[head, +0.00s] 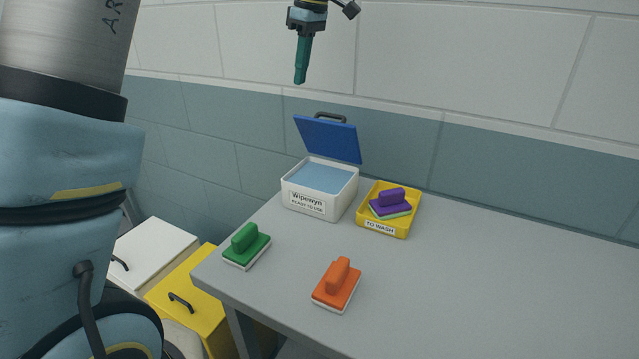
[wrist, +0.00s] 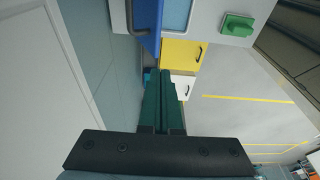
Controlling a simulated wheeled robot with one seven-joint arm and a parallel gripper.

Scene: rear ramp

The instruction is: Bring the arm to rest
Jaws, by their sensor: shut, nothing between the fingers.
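My gripper (head: 301,80) hangs above and behind the table in the head view, in front of the tiled wall. Its green fingers point down and are shut together with nothing between them. In the wrist view the fingers (wrist: 162,88) show as two closed green bars. My gripper is well above the white Wipewyn box and touches nothing. My large blue arm links fill the left of the head view.
On the grey table (head: 440,290) are a white box (head: 307,203) with its blue lid (head: 328,138) raised, a yellow tray (head: 402,228) holding a purple-handled scrubber (head: 391,199), a green scrubber (head: 246,246) and an orange one (head: 337,285). White (head: 150,247) and yellow (head: 185,290) cabinets stand left. The table's right side is clear.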

